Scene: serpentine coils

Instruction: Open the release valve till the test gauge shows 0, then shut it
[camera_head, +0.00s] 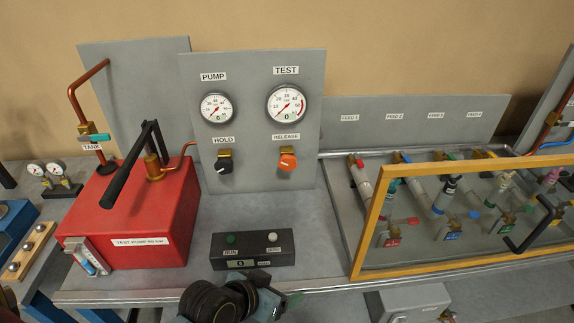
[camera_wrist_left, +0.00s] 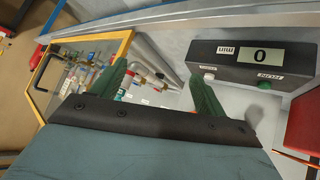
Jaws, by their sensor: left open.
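The release valve has an orange knob (camera_head: 288,162) on the upright grey panel, under the RELEASE label. The test gauge (camera_head: 288,104) is a white dial with a red arc, above that valve; its needle is too small to read surely. My left gripper (camera_head: 285,303) is low in the head view, in front of the bench edge and well below the valve, touching nothing I can see. Its green fingers stand apart and empty in the left wrist view (camera_wrist_left: 160,76). My right gripper is not in view.
The pump gauge (camera_head: 216,107) and black HOLD knob (camera_head: 223,166) are left of the valve. The red test pump (camera_head: 150,220) with its black lever stands left. A black control box (camera_head: 253,249) lies below the panel. A yellow-framed window (camera_head: 362,235) covers coils at right.

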